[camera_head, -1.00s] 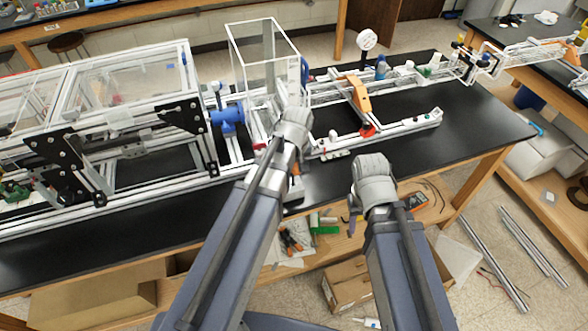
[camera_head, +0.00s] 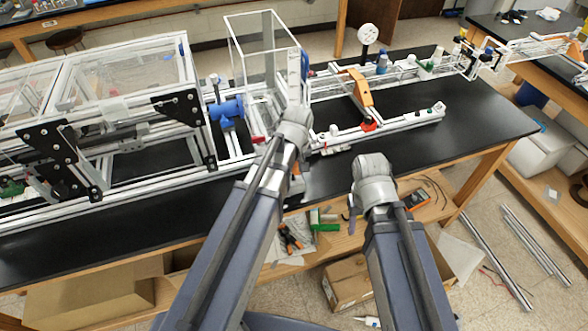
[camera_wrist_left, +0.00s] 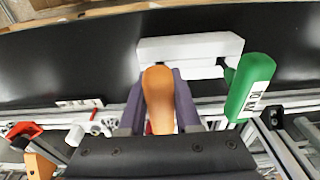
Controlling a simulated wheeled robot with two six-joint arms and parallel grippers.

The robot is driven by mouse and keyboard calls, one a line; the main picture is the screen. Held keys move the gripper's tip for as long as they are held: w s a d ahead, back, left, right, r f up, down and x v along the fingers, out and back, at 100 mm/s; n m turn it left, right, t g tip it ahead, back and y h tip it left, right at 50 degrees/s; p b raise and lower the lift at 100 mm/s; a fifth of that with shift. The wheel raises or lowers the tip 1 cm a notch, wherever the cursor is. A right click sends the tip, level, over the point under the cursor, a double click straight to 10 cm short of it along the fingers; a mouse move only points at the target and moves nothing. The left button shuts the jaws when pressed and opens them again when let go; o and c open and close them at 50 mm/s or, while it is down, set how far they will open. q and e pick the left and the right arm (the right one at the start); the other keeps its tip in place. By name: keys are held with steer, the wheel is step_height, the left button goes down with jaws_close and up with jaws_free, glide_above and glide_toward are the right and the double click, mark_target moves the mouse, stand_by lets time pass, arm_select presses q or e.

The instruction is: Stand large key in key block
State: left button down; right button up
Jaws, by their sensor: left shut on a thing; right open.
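The orange-handled key (camera_wrist_left: 158,98), which I take for the large key, is between the fingers of my left gripper (camera_wrist_left: 158,80) in the left wrist view. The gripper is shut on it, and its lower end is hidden. A white key block (camera_wrist_left: 190,47) lies on the black bench top just beyond the orange handle. A green-handled key (camera_wrist_left: 250,86) with a white label is at the block's right end. In the head view my left arm hides the block and the held key. My right gripper (camera_head: 353,210) is open and empty at the bench's front edge.
A metal extrusion frame (camera_head: 110,185) with clear panels fills the left of the black bench (camera_head: 455,135). A clear box (camera_head: 262,50) stands behind my left gripper. A rail with an orange bracket (camera_head: 360,88) lies to the right. The bench's right part is mostly bare.

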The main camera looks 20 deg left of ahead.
arm_select(q)
steer(key=shift+f+b, duration=0.4)
steer(key=shift+f, duration=0.1)
steer(key=c, duration=0.5)
jaws_free()
steer(key=r+p, duration=0.5)
steer(key=s+r+p, duration=0.1)
steer(key=r+p, duration=0.2)
steer(key=shift+d, duration=0.3)
steer(key=shift+f, duration=0.1)
steer(key=shift+f, duration=0.1)
